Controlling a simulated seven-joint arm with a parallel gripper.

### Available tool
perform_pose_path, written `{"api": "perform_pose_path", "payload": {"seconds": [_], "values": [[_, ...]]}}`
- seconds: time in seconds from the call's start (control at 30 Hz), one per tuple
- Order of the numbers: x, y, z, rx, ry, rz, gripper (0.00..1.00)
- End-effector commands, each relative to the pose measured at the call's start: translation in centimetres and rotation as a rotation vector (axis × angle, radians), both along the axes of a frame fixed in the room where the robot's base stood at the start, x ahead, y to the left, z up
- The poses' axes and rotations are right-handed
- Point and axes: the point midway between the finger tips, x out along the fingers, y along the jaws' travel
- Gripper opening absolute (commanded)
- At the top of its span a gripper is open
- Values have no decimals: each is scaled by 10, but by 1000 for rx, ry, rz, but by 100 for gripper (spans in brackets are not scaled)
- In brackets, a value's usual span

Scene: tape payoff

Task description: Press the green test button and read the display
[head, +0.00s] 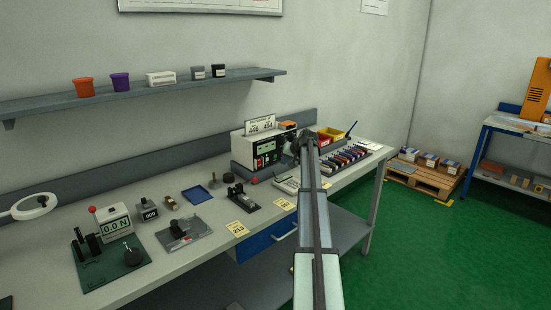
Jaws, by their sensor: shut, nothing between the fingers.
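The tester, a cream and black instrument (243,149), stands at the back of the bench against the wall, left of my arm's end. A small lit greenish display (267,147) shows on its dark front; its reading is too small to make out. Red and white marks show below the display. I cannot pick out the green test button at this size. My gripper (289,150) is at the far end of my outstretched arm, close to the tester's right side. It is small and partly hidden by the arm, shut and holding nothing. I cannot tell whether it touches the tester.
A force gauge reading 0.0 N (115,222), a blue tray (196,194) and small fixtures stand along the bench to the left. A rack of dark pieces (343,158) and red and yellow bins (332,133) lie right of my arm. A shelf (150,92) hangs above.

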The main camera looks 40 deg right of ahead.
Motion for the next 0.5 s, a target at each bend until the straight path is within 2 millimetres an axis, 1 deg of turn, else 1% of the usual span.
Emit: {"api": "perform_pose_path", "payload": {"seconds": [0.03, 0.2, 0.3, 0.5], "values": [[8, -1, 0, -1, 0, 1, 0], [21, -1, 0, -1, -1, 0, 0], [24, -1, 0, 0, 0, -2, 0], [24, 0, 0, 0, 0, -2, 0]]}}
